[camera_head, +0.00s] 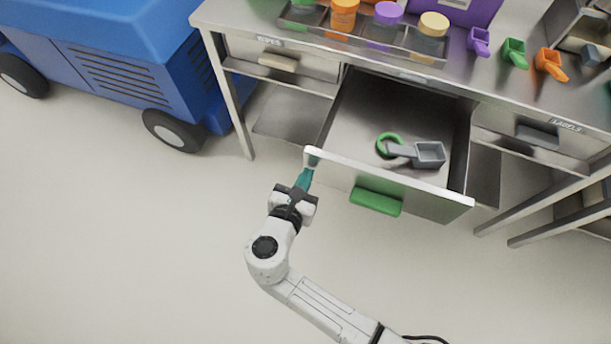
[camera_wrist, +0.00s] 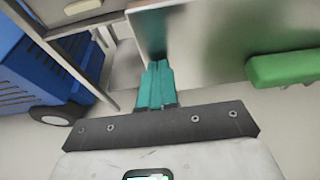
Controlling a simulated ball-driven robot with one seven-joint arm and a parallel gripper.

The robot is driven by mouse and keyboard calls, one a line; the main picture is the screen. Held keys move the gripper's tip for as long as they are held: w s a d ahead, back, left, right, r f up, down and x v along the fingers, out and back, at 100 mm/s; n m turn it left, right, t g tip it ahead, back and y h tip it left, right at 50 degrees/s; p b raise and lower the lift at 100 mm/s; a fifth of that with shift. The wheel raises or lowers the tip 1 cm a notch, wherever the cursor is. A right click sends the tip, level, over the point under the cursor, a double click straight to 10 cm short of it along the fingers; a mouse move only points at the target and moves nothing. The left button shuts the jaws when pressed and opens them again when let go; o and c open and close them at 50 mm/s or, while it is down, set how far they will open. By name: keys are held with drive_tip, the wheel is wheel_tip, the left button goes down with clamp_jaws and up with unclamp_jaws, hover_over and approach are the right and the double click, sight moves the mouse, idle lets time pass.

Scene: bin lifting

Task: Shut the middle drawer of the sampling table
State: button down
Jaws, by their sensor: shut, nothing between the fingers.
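The middle drawer (camera_head: 335,168) of the sampling table (camera_head: 375,62) is pulled out. Its front faces me and carries a green handle (camera_head: 376,201). A green ring (camera_head: 383,138) and a grey scoop (camera_head: 428,154) lie inside it. My gripper (camera_head: 305,178) has teal fingers that are shut and empty. Its tips are at the left end of the drawer front, left of the handle. In the wrist view the fingers (camera_wrist: 157,85) point at the drawer front, with the green handle (camera_wrist: 284,68) to the right. Whether the tips touch the front cannot be told.
A left drawer (camera_head: 285,62) and a right drawer (camera_head: 540,138) flank the middle one. Jars (camera_head: 385,22) and coloured scoops (camera_head: 514,53) stand on the table top. A blue wheeled machine (camera_head: 120,65) stands at the left. The floor in front is clear.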

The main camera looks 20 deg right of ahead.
drive_tip(key=shift+w+d, duration=0.1)
idle(0.3)
drive_tip(key=b, duration=0.7)
hover_over(346, 91)
drive_tip(key=shift+s+a+f, duration=0.1)
drive_tip(key=shift+s+a, duration=0.15)
drive_tip(key=shift+s, duration=0.05)
drive_tip(key=shift+w+d+b, duration=0.15)
drive_tip(key=shift+w+b, duration=0.1)
drive_tip(key=shift+b, duration=0.05)
drive_tip(key=shift+w+r, duration=0.1)
drive_tip(key=shift+r, duration=0.2)
drive_tip(key=shift+d+r, duration=0.1)
